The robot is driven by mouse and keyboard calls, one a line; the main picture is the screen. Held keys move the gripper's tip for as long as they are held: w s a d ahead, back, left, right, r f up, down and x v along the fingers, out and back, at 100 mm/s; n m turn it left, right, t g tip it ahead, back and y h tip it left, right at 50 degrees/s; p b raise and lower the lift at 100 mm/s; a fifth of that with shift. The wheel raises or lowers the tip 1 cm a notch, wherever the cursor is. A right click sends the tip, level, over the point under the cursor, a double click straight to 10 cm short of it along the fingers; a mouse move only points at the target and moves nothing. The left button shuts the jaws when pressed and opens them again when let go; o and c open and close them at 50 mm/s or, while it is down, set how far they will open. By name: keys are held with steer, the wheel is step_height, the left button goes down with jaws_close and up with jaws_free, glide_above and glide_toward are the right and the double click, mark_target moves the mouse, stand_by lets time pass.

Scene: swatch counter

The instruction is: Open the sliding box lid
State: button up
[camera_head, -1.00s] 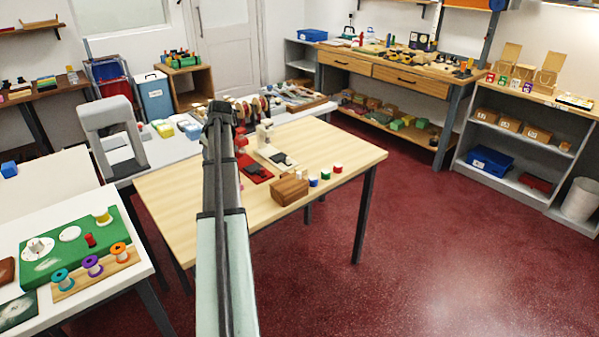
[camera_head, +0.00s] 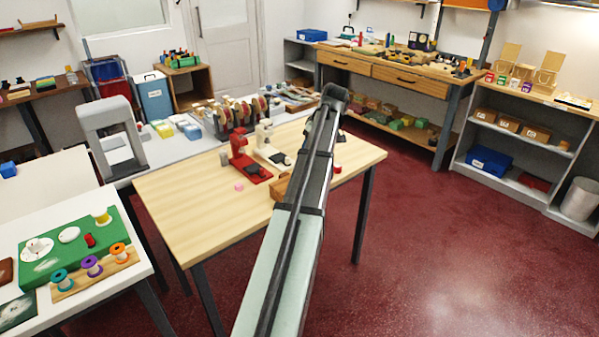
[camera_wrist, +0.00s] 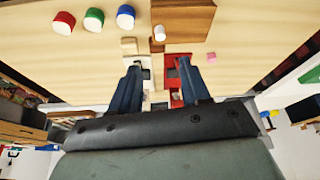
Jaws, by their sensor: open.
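A brown wooden box (camera_head: 279,189) sits on the light wooden table (camera_head: 190,205), mostly hidden behind my arm in the head view. In the wrist view the box (camera_wrist: 183,20) is at the top edge, its upper part cut off. My gripper (camera_wrist: 159,65) is open and empty, its two dark fingers spread and pointing toward the box side of the table. The fingers are apart from the box. A separate lid cannot be told. In the head view my fingers are hidden behind the arm.
Red (camera_wrist: 64,23), green (camera_wrist: 94,19) and blue (camera_wrist: 126,17) white-sided pieces and a small white piece (camera_wrist: 158,33) stand near the box. A pink cube (camera_head: 239,186), red device (camera_head: 243,160) and cream device (camera_head: 265,145) are also on the table. Its left front is clear.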

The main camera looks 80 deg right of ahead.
steer(key=x, duration=1.3)
steer(key=shift+w+d+f, duration=0.1)
steer(key=shift+f, duration=0.25)
steer(key=shift+c, duration=0.4)
jaws_close()
